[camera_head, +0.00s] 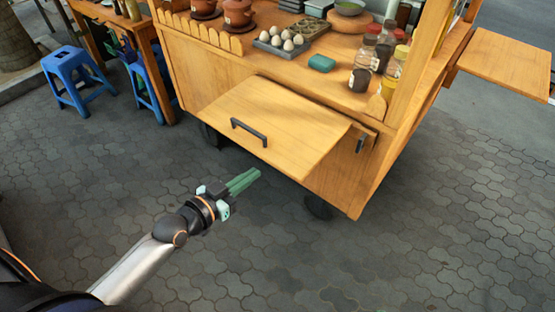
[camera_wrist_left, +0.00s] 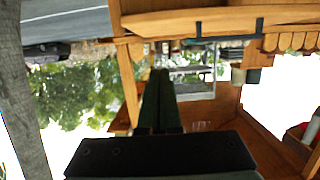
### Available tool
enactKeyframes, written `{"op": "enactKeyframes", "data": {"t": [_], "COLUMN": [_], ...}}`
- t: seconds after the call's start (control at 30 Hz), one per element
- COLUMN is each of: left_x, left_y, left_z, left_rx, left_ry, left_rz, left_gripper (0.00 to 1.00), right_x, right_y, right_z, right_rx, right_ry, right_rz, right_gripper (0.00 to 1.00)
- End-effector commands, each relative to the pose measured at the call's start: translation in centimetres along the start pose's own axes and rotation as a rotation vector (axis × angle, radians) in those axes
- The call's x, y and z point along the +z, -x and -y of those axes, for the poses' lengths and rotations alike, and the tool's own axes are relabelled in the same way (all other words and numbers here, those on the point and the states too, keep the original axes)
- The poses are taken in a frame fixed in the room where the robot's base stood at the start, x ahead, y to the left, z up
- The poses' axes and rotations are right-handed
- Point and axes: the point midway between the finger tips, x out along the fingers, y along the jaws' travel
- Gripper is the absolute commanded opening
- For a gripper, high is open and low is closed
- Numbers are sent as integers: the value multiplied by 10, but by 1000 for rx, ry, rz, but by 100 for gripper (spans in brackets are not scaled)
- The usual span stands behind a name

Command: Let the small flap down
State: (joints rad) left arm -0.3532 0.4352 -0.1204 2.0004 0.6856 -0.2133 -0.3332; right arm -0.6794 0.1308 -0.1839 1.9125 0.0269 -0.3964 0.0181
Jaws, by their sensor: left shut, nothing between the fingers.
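A wooden flap (camera_head: 275,125) on the cart's near side is swung outward, its outer edge well away from the cart's front. A black bar handle (camera_head: 249,132) is near that outer edge; it also shows at the top of the left wrist view (camera_wrist_left: 230,39). A dark metal bracket (camera_head: 361,141) shows beside the flap's right end. My left gripper (camera_head: 252,176), with green fingers, is shut and empty. In the head view it appears just below the flap's outer edge, apart from the handle. The fingers also show in the left wrist view (camera_wrist_left: 160,100). My right gripper is not in view.
The cart's counter (camera_head: 300,80) holds a grey egg tray (camera_head: 278,44), clay pots (camera_head: 238,14) and bottles (camera_head: 363,68). A side leaf (camera_head: 507,62) sticks out at right. Blue stools (camera_head: 75,80) stand at left. The paving (camera_head: 400,240) in front is clear.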

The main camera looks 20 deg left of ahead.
Motion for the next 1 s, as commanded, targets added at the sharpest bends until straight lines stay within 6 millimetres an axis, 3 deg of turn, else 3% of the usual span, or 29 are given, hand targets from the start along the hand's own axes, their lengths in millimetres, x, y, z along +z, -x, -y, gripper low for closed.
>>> {"op": "enactKeyframes", "data": {"t": [0.53,0.6,0.7,1.0], "left_x": [-1,18,29,39], "left_y": [-96,-97,-99,-102], "left_z": [-1,-1,-1,-1], "left_rx": [1,2,2,1], "left_ry": [1,-1,-1,-1], "left_rz": [-5,2,0,-2], "left_gripper": [0,0,0,0], "right_x": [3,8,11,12], "right_y": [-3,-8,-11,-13], "right_z": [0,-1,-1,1], "right_rx": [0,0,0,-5], "right_ry": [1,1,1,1], "right_rz": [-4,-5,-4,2], "right_gripper": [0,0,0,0]}}
